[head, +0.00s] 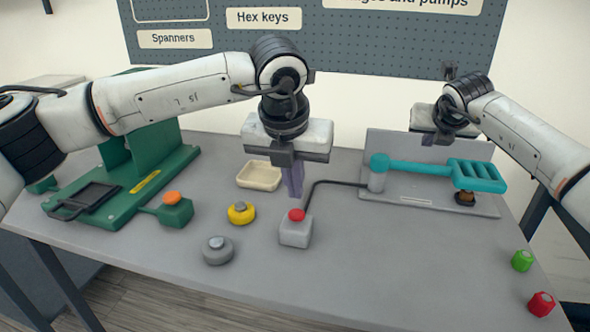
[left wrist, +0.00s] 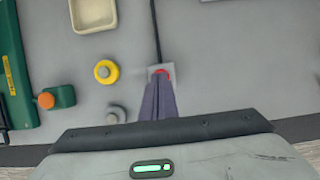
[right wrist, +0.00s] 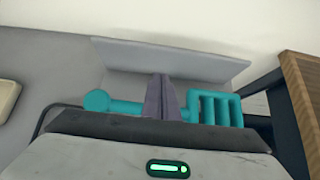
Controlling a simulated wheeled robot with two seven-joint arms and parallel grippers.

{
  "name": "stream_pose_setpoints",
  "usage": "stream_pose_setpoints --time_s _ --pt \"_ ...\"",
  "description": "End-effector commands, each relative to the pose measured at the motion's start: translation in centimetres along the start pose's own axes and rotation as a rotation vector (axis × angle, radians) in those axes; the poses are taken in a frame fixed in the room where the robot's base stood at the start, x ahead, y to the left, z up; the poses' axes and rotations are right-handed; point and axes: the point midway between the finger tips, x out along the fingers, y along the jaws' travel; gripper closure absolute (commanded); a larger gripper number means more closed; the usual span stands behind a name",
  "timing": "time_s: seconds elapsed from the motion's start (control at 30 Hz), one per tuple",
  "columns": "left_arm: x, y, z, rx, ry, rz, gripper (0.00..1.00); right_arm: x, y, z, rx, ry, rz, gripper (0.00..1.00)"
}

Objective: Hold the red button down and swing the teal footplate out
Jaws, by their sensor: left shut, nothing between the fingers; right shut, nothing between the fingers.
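The red button (head: 297,214) sits on a small grey box (head: 295,233) with a black cable at the table's middle. My left gripper (head: 294,193) is shut and empty, pointing down just above and behind the button. In the left wrist view its fingertips partly cover the red button (left wrist: 163,72); I cannot tell whether they touch. The teal footplate (head: 478,176) is a slotted plate on a teal bar from a round pivot (head: 378,164), lying along a grey stand (head: 430,198). My right gripper (right wrist: 160,82) is shut and empty, over or behind the teal bar; contact is unclear.
A green stand (head: 120,200) with an orange-topped knob (head: 172,198) is at left. A yellow button (head: 241,212), a grey button (head: 218,250) and a cream tray (head: 260,175) stand nearby. Green (head: 522,260) and red (head: 541,303) pieces lie at right. The front middle is clear.

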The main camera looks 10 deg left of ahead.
Motion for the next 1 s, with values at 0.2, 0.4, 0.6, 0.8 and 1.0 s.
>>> stream_pose_setpoints --time_s 0.2,0.4,0.6,0.8,1.0 --pt "1.1 0.0 -0.4 0.0 0.0 0.0 1.0 0.0 0.0 0.0 0.0 0.0 0.0 1.0" --pt "1.2 0.0 -0.4 0.0 0.0 -0.001 1.0 0.0 0.0 0.0 0.0 0.0 0.0 1.0" --pt "1.3 0.0 -0.5 0.0 0.001 -0.001 1.0 0.0 0.0 0.0 0.0 0.0 0.0 1.0" --pt "1.8 0.0 -0.7 0.0 0.001 0.0 1.0 0.0 0.0 0.0 0.0 0.0 0.0 1.0" --pt "2.4 0.0 -0.9 0.0 0.0 0.0 1.0 0.0 0.0 0.0 0.0 0.0 0.0 1.0"
